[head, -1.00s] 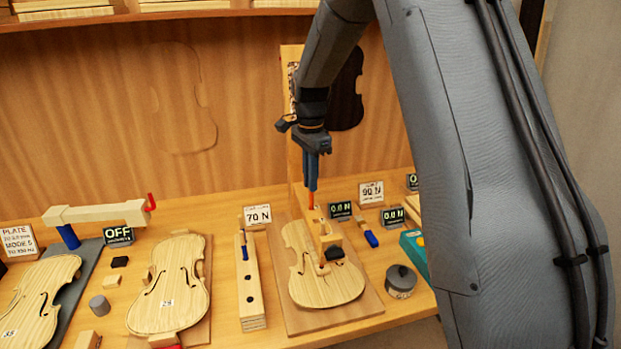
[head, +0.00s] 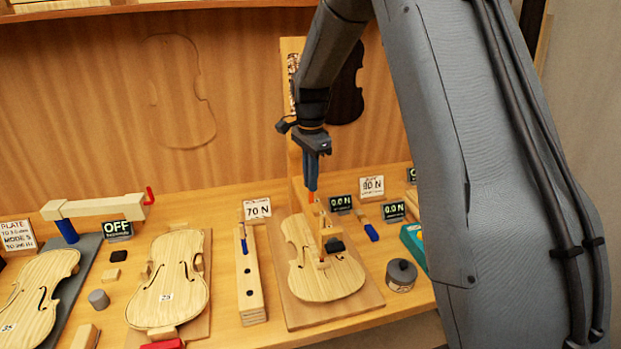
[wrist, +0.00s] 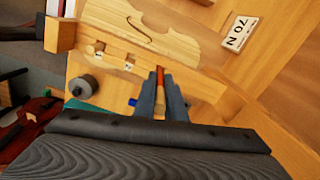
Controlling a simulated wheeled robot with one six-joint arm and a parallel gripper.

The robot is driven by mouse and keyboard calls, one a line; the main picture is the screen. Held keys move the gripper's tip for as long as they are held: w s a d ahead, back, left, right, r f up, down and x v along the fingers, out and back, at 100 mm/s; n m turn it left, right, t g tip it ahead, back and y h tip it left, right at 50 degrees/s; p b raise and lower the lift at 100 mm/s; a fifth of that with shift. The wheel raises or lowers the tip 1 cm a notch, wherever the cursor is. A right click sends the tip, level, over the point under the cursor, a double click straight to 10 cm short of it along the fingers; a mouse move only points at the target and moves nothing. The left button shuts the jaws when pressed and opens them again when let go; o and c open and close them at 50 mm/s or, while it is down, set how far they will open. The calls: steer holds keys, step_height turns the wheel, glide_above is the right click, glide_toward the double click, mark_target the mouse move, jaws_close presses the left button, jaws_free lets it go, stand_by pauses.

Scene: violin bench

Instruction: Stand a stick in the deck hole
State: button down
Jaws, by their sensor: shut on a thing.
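My gripper (head: 311,184) is shut on a stick (head: 311,197) with a red-orange end, which points down over the upper end of the right violin body (head: 325,282). In the wrist view the gripper fingers (wrist: 160,100) close on the orange-brown stick (wrist: 160,77). Whether the stick's lower end touches anything is unclear. I cannot make out which opening is the deck hole. A narrow wooden block (head: 249,285) with dark holes stands to the left, by the 70 N sign (head: 257,209).
A second violin body (head: 170,285) lies on a board to the left. A grey round tin (head: 401,275) stands to the right of the right violin, with a blue-handled tool (head: 371,232) behind it. Small blocks and a grey cylinder (head: 99,299) lie at the left. Display signs line the back.

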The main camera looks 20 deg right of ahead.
steer(key=shift+f+b, duration=0.9)
steer(key=shift+f, duration=1.3)
steer(key=c, duration=1.7)
jaws_free()
steer(key=shift+c, duration=0.2)
step_height(320, 180, up, 8)
steer(key=b, duration=0.3)
steer(key=shift+f, duration=0.1)
